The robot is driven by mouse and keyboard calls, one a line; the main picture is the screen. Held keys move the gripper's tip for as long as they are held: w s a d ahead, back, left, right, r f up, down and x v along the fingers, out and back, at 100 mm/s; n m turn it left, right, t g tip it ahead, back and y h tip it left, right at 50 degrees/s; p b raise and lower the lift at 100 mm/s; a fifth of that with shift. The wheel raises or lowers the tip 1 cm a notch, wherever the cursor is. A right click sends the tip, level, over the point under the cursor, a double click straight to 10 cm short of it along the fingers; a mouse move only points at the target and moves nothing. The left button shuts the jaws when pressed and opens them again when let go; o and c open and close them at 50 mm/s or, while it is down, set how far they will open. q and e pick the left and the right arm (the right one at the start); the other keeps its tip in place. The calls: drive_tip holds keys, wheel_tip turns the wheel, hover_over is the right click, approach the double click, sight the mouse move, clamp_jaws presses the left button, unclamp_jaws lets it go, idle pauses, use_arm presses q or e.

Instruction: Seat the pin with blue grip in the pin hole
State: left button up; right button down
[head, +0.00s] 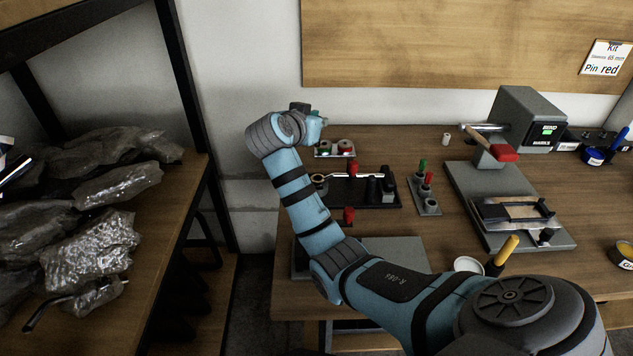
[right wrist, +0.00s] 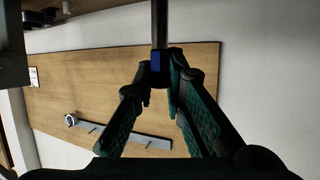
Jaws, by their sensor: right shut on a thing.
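My right arm reaches across the bench in the head view, with its gripper (head: 314,122) high over the back left part of the bench. In the right wrist view the right gripper (right wrist: 160,72) is shut on the pin with blue grip. The blue grip (right wrist: 156,61) sits between the fingertips, and the grey shaft (right wrist: 160,24) runs straight out to the picture's top edge. The pin hole cannot be made out. A dark fixture (head: 345,193) with upright posts and a red-gripped part lies below the gripper, partly behind my arm. My left gripper is not in view.
A small grey rack (head: 428,207) holds green- and red-gripped pins. A tray (head: 335,154) with round parts stands behind. A press (head: 525,118) with a red handle and a clamp plate (head: 515,218) are to the right. A shelf (head: 170,190) with plastic bags is at left.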

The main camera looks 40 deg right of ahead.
wheel_tip(320, 180, down, 14)
drive_tip(key=b, duration=0.2)
drive_tip(key=shift+f+b, duration=0.15)
drive_tip(key=shift+b, duration=0.15)
drive_tip(key=shift+s, duration=0.1)
